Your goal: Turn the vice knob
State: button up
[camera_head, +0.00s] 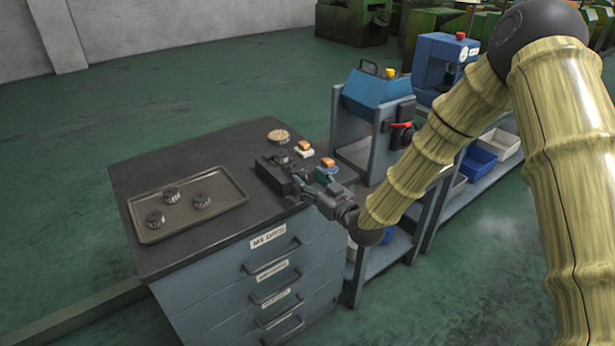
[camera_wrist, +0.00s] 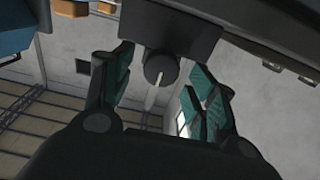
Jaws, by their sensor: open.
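The dark vice (camera_head: 270,176) sits on the right part of the cabinet top in the head view, with a small round piece (camera_head: 280,157) on it. In the wrist view the vice body (camera_wrist: 172,20) fills the upper middle. Its round dark knob (camera_wrist: 160,66), with a pale line, sticks out below. My gripper (camera_head: 308,183) is at the vice's right side in the head view. In the wrist view its teal-padded fingers are open, one on each side of the knob, with gaps showing. In the head view the knob is hidden by my gripper.
A tray (camera_head: 150,237) with three dark round parts lies left on the cabinet top (camera_head: 150,176). Buttoned blocks (camera_head: 304,150) and a round disc (camera_head: 278,136) are near the vice. A blue machine (camera_head: 374,93) with a red-handled switch (camera_head: 401,126) stands behind, near my arm.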

jog(key=shift+x, duration=0.8)
jog(key=c, duration=1)
